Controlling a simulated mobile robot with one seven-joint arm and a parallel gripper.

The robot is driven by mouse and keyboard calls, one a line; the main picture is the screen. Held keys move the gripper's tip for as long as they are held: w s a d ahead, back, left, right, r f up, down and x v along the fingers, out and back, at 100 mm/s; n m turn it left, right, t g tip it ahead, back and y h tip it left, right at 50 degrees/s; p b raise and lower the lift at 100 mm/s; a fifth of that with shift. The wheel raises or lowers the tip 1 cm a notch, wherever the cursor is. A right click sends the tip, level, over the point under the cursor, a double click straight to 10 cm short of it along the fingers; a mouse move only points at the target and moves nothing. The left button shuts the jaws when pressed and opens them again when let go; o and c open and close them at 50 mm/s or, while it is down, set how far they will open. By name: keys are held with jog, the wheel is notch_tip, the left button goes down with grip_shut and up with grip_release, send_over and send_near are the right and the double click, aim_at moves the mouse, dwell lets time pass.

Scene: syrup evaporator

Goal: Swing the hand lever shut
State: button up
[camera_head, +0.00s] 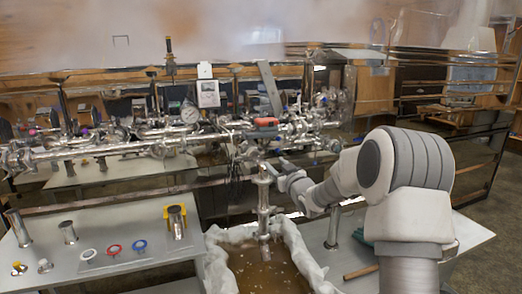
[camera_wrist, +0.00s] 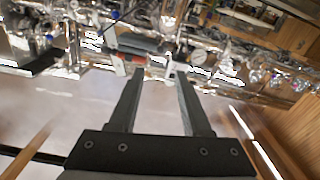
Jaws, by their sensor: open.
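The hand lever appears to be the flat grey bar (camera_head: 270,88) that rises from the steel pipework, standing nearly upright and tilted a little to the left. A red piece (camera_head: 265,122) sits at its foot. In the wrist view a grey bar (camera_wrist: 135,42), likely the same lever, lies just beyond the fingertips, with the red piece (camera_wrist: 132,58) below it. My gripper (camera_wrist: 159,72) is open, with nothing between its two dark fingers. In the head view my gripper (camera_head: 284,168) is below the lever, in front of the pipes, and appears apart from it.
A long run of steel pipes (camera_head: 110,150) crosses the view, with a round gauge (camera_head: 190,112) and a white meter (camera_head: 208,93). A pan of amber liquid (camera_head: 262,270) lies below. The left table (camera_head: 120,215) holds cups and coloured rings. A handled tool (camera_head: 360,271) lies at right.

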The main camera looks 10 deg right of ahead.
aim_at(261, 150)
jog(key=p+x, duration=0.2)
jog(key=x, duration=1.1)
jog(key=shift+w, duration=0.25)
grip_shut()
dwell(1.1)
